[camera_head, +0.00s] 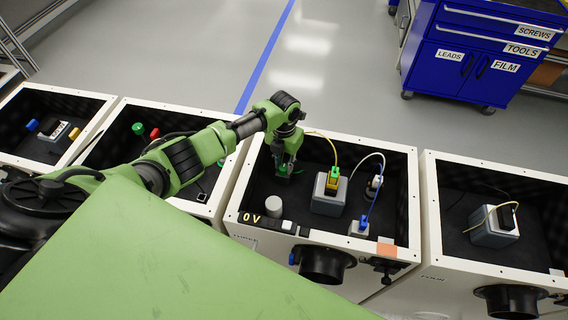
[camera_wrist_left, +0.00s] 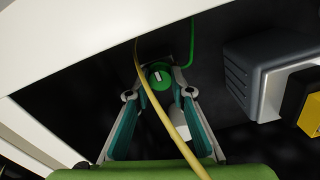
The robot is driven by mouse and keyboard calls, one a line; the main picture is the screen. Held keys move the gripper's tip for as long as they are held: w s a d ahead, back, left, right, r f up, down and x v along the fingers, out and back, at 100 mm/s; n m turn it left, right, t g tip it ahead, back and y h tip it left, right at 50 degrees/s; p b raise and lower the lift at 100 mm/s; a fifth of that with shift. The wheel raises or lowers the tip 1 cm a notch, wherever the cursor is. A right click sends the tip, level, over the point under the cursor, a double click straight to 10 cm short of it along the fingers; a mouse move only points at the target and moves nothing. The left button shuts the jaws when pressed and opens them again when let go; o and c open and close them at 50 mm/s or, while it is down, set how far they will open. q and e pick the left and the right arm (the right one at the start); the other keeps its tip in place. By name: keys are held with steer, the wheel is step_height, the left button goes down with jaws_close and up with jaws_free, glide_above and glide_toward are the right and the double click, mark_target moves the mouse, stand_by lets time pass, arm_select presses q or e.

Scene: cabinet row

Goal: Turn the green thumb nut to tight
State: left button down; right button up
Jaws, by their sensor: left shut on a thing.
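The green thumb nut (camera_wrist_left: 160,70) shows in the wrist view as a round green knob with a pale mark on its top, on the dark cabinet floor. My left gripper (camera_wrist_left: 157,82) has its two fingers on either side of the nut and is shut on it. In the head view my left gripper (camera_head: 284,168) reaches down into the back left of the open middle cabinet and mostly hides the nut. A yellow cable (camera_wrist_left: 164,110) crosses in front of the left gripper in the wrist view. My right gripper is not in view.
A grey box with a green and yellow plug (camera_head: 331,183) stands right of the gripper. A white cylinder (camera_head: 273,206) and a blue plug (camera_head: 363,222) stand nearer the front. White cabinet walls (camera_head: 352,143) surround the space. A blue tool cart (camera_head: 470,60) stands behind.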

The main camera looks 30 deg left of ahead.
mark_target(284, 166)
arm_select(q)
steer(key=shift+w+r, duration=0.2)
steer(key=c, duration=2)
jaws_free()
steer(key=shift+o, duration=1.1)
steer(key=shift+s, duration=0.15)
steer(key=shift+f, duration=0.1)
step_height(284, 166, up, 12)
